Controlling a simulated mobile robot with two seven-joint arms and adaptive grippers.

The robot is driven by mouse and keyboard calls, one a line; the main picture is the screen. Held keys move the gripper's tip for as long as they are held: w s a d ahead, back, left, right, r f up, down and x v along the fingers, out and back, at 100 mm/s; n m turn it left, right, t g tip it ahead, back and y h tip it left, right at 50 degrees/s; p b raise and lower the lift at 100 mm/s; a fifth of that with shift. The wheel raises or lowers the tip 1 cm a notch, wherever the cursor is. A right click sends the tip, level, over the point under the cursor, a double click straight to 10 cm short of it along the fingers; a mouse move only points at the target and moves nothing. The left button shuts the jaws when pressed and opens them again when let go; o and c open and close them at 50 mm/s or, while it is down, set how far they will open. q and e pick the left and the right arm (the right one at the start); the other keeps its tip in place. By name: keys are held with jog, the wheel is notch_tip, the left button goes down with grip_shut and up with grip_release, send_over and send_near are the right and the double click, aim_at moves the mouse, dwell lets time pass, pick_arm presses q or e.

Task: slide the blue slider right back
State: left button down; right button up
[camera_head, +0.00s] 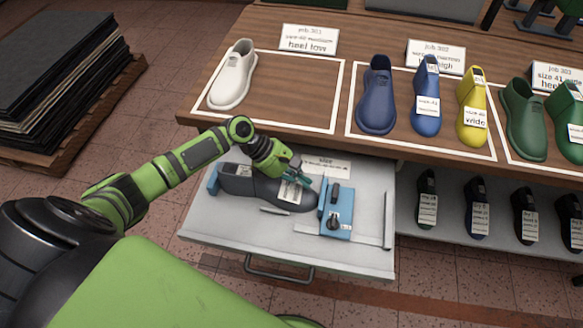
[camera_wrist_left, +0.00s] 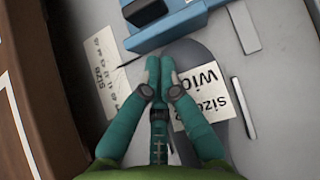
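The blue slider (camera_head: 337,212), a block with a black knob, sits in the right part of the open drawer (camera_head: 260,234). It also shows at the top of the left wrist view (camera_wrist_left: 180,30). A dark grey shoe last (camera_head: 262,189) with a white size label lies in the drawer, its toe toward the slider. My left gripper (camera_head: 303,180) is over the toe end; its teal fingertips are together (camera_wrist_left: 160,66), with nothing seen between them, close to the slider's edge. I cannot tell whether they touch it. My right gripper is not in view.
A smaller blue stop (camera_head: 213,180) is at the drawer's left, by the last's other end. A white card (camera_head: 327,166) lies at the drawer's back. The wooden table (camera_head: 290,118) above holds white, blue, yellow and green lasts. Dark lasts stand on a lower shelf (camera_head: 455,238).

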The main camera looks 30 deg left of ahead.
aim_at(340, 198)
pick_arm(q)
jog(key=x, duration=0.2)
jog(key=shift+d+f, duration=0.15)
jog(key=shift+f, duration=0.05)
jog(key=shift+w+d+r, duration=0.1)
jog(key=shift+d, duration=0.15)
jog(key=d+p, duration=0.1)
jog(key=d, duration=0.1)
jog(key=w+d+p, duration=0.1)
jog(key=d, duration=0.2)
jog(key=w+d+p, duration=0.1)
jog(key=d, duration=0.1)
jog(key=shift+d, duration=0.3)
jog(key=shift+w+d, duration=0.1)
jog(key=shift+d, duration=0.1)
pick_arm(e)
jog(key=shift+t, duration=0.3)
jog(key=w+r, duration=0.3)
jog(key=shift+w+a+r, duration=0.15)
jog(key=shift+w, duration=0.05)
pick_arm(q)
jog(key=shift+a, duration=0.1)
